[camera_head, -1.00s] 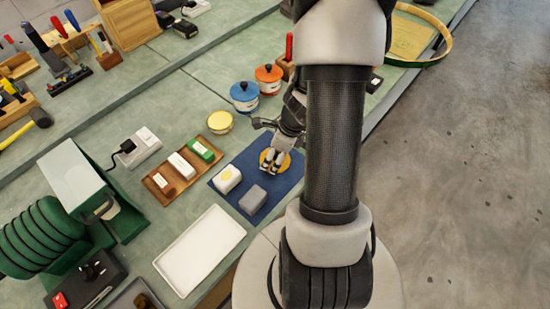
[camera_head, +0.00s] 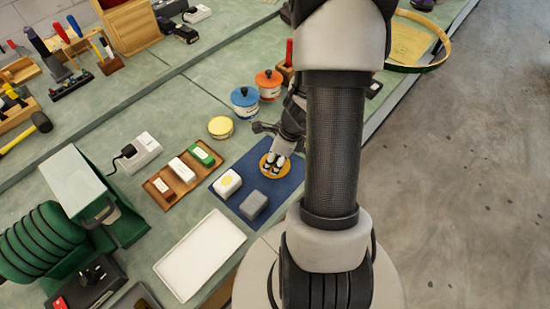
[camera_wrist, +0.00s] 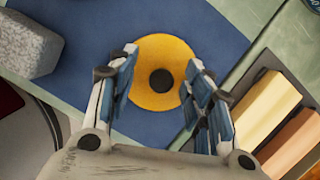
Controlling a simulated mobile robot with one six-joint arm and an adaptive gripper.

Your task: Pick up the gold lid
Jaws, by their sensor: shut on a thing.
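The gold lid (camera_wrist: 150,102) is a round disc with a dark knob at its centre, over a blue mat (camera_wrist: 215,30). My gripper (camera_wrist: 162,72) has one finger on each side of the lid, against its opposite edges, shut on it. In the head view the gold lid (camera_head: 265,168) shows partly under my gripper (camera_head: 273,162), at the upper right of the blue mat (camera_head: 288,192). I cannot tell whether the lid touches the mat or hangs slightly above it.
A white block (camera_head: 228,184) and a grey block (camera_head: 254,205) share the mat. A yellow-topped tin (camera_head: 220,127), a blue pot (camera_head: 245,101) and an orange pot (camera_head: 269,84) stand behind. A wooden tray (camera_head: 163,188) and an empty white tray (camera_head: 200,256) are at left.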

